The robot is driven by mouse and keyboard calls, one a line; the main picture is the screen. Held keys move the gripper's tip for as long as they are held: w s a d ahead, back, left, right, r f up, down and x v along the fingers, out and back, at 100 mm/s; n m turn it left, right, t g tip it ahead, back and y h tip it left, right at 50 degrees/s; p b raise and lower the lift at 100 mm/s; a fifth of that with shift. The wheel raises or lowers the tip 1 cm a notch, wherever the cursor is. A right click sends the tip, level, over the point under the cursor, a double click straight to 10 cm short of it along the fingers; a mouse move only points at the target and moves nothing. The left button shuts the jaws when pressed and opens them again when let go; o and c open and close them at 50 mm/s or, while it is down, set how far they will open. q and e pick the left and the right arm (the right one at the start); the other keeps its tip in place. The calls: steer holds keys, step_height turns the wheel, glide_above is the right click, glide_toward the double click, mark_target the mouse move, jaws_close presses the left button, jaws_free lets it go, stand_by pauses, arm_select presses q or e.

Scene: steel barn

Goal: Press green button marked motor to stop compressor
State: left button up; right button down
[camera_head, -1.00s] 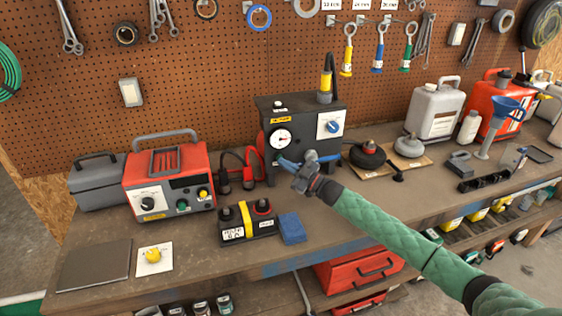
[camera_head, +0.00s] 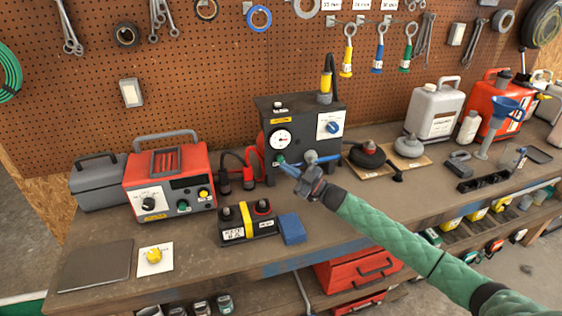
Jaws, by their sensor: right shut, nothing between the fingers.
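The compressor (camera_head: 300,104) is a dark box at the back of the bench, with a round white gauge (camera_head: 280,140) and a blue knob on a white plate (camera_head: 330,126). A small green button (camera_head: 281,159) shows on its front below the gauge; I cannot read a label on it. My right gripper (camera_head: 285,166) is shut and empty, its tip just below and in front of the green button. I cannot tell whether they touch. My left gripper is not in view.
A red charger (camera_head: 165,178) with knobs stands at the left. A battery (camera_head: 235,231) and a blue block (camera_head: 292,229) lie in front of the compressor. Cables run left of it. Round weights, jugs (camera_head: 435,109) and a funnel stand at the right.

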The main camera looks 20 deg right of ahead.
steer(key=s+p, duration=0.1)
steer(key=s, duration=0.5)
steer(key=shift+p, duration=0.3)
steer(key=shift+d, duration=0.1)
